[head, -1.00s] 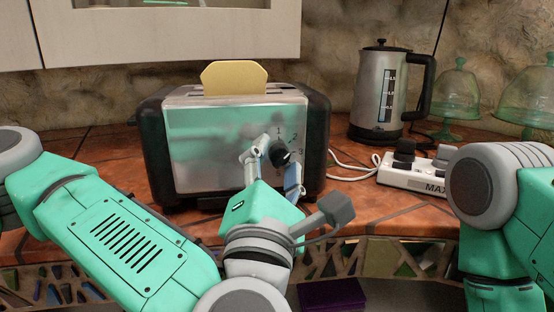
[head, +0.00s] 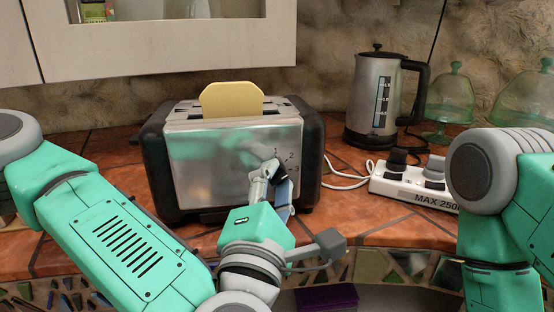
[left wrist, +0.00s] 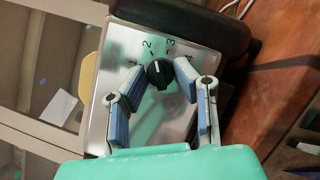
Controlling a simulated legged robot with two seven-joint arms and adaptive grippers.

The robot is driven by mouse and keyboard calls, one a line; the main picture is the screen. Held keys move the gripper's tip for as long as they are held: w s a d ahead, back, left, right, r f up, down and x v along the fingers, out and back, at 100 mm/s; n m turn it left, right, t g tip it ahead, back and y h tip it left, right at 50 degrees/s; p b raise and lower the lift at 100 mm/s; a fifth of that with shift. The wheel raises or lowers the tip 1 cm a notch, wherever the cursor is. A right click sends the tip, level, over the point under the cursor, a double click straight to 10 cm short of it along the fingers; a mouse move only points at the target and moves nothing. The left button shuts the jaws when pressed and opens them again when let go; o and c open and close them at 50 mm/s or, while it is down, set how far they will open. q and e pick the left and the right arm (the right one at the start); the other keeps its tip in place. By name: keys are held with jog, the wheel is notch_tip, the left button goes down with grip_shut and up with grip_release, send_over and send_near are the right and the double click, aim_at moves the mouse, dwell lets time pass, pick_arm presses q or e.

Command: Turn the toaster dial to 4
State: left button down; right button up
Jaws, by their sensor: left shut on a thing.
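The silver and black toaster (head: 215,155) stands on the counter with a slice of bread (head: 232,100) in its top slot. Its black dial (left wrist: 160,74) is on the front panel, with the numbers 1 to 4 around its upper side in the left wrist view. The dial's pale mark points roughly up, near the 2, but it is too small to read exactly. My left gripper (left wrist: 159,76) is shut on the dial, one finger on each side. In the head view, my left gripper (head: 273,175) partly hides the dial. My right gripper is out of view; only that arm shows.
A kettle (head: 370,101) stands right of the toaster. Green glass domes (head: 448,100) stand at the back right. A cabinet (head: 180,45) hangs above.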

pick_arm(q)
jog(key=m+g+p, duration=0.1)
jog(key=m+p, duration=0.3)
jog(key=p, duration=0.2)
jog(key=m+g+y+p, duration=0.1)
jog(key=m+g+p, duration=0.1)
jog(key=m+p, duration=0.2)
jog(key=m+g+p, duration=0.1)
jog(key=m+p, duration=0.3)
jog(key=p, duration=0.6)
jog(key=shift+s+r+g, duration=0.2)
jog(key=shift+g, duration=0.2)
jog(key=shift+f+m+y+p, duration=0.3)
jog(key=shift+m+y+p, duration=0.25)
jog(key=shift+p, duration=0.45)
jog(key=shift+g, duration=0.3)
jog(key=shift+f, duration=0.1)
jog(key=c, duration=1.3)
grip_release()
jog(key=shift+w+a, duration=0.15)
jog(key=shift+r, duration=0.2)
